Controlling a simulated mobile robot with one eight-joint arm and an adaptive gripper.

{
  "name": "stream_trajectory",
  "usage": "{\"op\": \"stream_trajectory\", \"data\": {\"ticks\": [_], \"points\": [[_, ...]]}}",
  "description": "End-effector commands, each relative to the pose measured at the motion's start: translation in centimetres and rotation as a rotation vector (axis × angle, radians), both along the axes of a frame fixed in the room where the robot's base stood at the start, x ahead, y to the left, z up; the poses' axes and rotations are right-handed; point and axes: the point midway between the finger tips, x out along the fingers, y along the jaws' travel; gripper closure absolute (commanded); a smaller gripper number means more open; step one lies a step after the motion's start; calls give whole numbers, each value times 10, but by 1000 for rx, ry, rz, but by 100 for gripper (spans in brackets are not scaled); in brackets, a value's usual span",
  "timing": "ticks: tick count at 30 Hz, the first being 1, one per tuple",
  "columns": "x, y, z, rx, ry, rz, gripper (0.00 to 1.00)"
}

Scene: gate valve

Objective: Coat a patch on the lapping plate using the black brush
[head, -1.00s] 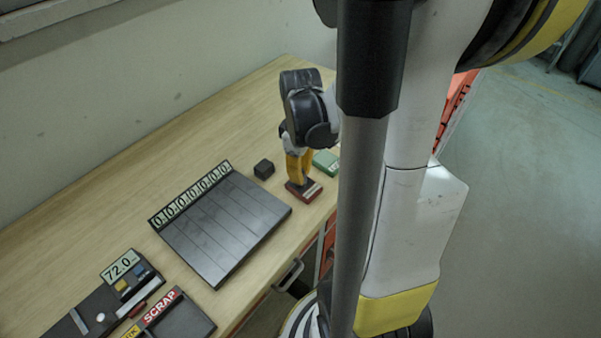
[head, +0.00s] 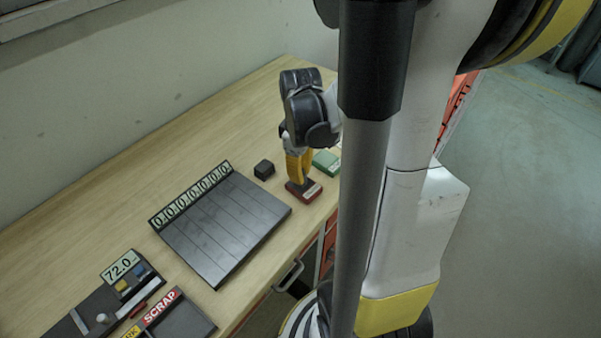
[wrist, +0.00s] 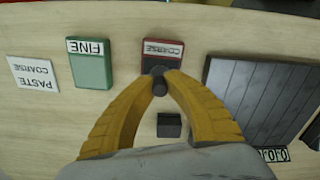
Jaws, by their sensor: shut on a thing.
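The dark lapping plate (head: 222,228), with lengthwise strips and a row of zero labels along its far edge, lies flat on the bench. It also shows at the right of the wrist view (wrist: 262,92). My gripper (head: 299,177) points down right of the plate.
A small black block (head: 264,170) stands between plate and gripper. A green box marked FINE (wrist: 90,68) and a white PASTE COARSE card (wrist: 33,73) are beside the red box. A SCRAP tray (head: 185,322) and a 72.0 display (head: 121,266) are at front left.

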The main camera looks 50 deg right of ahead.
Motion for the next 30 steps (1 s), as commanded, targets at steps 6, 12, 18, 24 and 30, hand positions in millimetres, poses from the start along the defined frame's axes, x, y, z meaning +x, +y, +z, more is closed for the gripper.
{"op": "stream_trajectory", "data": {"ticks": [6, 12, 18, 24, 30], "points": [[0, 0, 22, 0, 0, 0, 100], [0, 0, 40, 0, 0, 0, 100], [0, 0, 57, 0, 0, 0, 100], [0, 0, 68, 0, 0, 0, 100], [0, 0, 67, 0, 0, 0, 100]]}}
